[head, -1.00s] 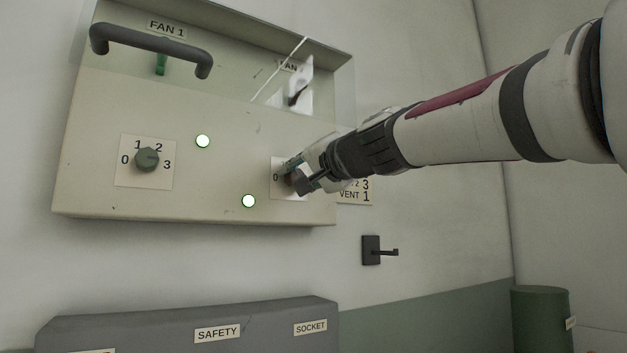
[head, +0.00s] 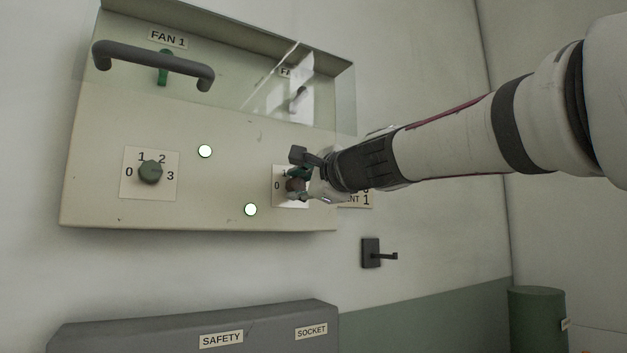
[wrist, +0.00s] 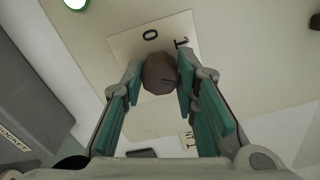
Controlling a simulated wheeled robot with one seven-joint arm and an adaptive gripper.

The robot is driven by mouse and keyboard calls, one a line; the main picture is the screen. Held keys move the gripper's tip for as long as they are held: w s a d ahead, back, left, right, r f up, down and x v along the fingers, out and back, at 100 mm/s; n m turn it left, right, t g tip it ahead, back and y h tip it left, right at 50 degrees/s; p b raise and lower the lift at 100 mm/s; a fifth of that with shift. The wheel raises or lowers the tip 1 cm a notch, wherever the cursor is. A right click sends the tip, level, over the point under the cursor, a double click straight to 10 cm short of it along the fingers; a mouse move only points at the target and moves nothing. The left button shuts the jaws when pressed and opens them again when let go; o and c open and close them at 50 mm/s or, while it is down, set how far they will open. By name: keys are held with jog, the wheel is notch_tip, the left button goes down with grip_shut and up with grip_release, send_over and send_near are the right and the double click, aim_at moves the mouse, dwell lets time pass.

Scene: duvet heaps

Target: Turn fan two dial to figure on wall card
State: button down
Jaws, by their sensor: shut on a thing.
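The fan two dial (head: 292,185) is a small brown knob on a pale plate (head: 279,200) at the right of the panel. In the wrist view the dial (wrist: 158,74) sits between both fingers, with 0 and 1 showing on its plate (wrist: 125,45). My gripper (head: 297,180) is shut on the dial; its fingertips (wrist: 160,78) touch opposite sides. The gripper hides the plate's other figures, and I cannot tell where the dial points. The wall card (head: 357,199) is right of the panel, partly behind my gripper; "ENT 1" shows and its upper line is mostly covered.
The fan 1 dial (head: 150,172) is at the panel's left, with two lit lamps (head: 205,151) (head: 250,210) between the dials. A clear cover with a dark handle (head: 150,62) is above. A black hook (head: 371,252) and a grey box (head: 190,335) are below.

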jog(key=m+p, duration=0.2)
jog(key=m, duration=0.4)
jog(key=m+p, duration=0.2)
jog(key=m, duration=0.4)
jog(key=shift+f, duration=0.1)
dwell(0.4)
jog(key=c, duration=1.2)
grip_release()
jog(key=shift+c, duration=0.2)
jog(key=shift+d, duration=0.1)
jog(key=v, duration=1.2)
